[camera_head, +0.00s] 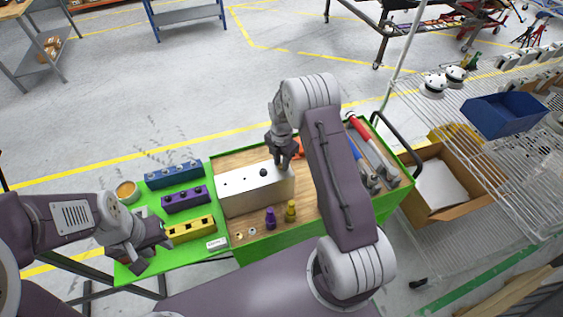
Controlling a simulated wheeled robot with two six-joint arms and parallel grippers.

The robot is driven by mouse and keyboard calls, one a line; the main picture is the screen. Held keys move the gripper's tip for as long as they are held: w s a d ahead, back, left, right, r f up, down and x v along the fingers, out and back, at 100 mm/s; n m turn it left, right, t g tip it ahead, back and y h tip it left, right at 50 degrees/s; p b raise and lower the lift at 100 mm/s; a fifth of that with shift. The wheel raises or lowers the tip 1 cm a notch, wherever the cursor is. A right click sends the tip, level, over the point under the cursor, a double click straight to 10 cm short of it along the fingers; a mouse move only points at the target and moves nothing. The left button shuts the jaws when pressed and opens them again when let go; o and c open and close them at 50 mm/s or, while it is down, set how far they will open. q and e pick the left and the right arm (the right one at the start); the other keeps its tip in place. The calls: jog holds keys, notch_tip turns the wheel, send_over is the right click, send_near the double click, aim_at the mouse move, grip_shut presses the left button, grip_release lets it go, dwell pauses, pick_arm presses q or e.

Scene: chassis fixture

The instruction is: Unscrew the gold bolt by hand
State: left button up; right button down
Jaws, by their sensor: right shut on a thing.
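A silver block (255,197) stands on the wooden top of the green bench, with a row of holes and a dark bolt (263,172) on its upper face. My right gripper (283,166) reaches down to the right end of that face. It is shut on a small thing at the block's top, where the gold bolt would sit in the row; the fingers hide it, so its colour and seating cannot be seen. My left gripper (155,257) hangs at the left, over the green bench's front left part, with its fingers apart and nothing visible between them.
Blue (174,174), purple (187,199) and yellow (191,229) blocks stand left of the silver block. A purple socket-like piece (270,218) and a yellow one (291,211) stand in front of it. Red-handled tools (366,143) lie at the right.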

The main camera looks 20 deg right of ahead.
jog(key=n, duration=0.3)
jog(key=shift+r+n, duration=0.1)
jog(key=shift+n, duration=0.2)
jog(key=n, duration=0.3)
jog(key=shift+n, duration=0.4)
jog(key=c, duration=1.1)
grip_release()
jog(key=shift+p, duration=0.3)
notch_tip(320, 180, up, 3)
jog(key=shift+f+p, duration=0.2)
jog(key=shift+p, duration=0.8)
